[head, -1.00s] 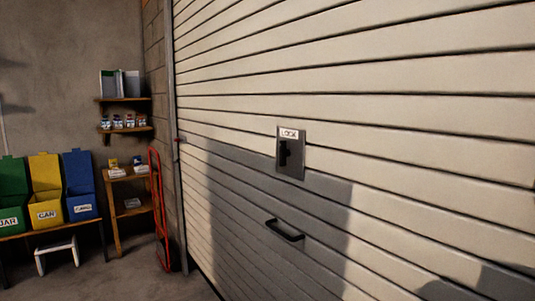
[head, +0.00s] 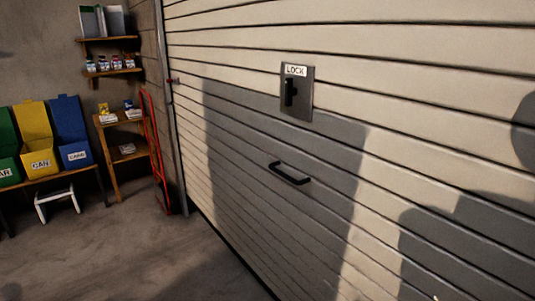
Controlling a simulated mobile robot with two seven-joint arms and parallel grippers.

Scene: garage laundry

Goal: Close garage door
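The garage door (head: 420,110) is a pale slatted door filling the middle and right of the head view. Its bottom edge meets or lies very near the concrete floor along the visible stretch; I cannot tell whether a small gap is left. A dark lock plate (head: 297,92) labelled LOCK sits on the door, with a black handle piece on it. A black bar handle (head: 289,173) is below the plate. Neither of my grippers shows in the view. Shadows fall across the door's lower half and right side.
Green, yellow (head: 38,140) and blue (head: 70,133) bins stand on a bench at the left, with a white stool (head: 57,204) below. A wooden shelf (head: 124,150) and red hand truck (head: 156,150) stand beside the door frame. The floor (head: 150,255) in front is clear.

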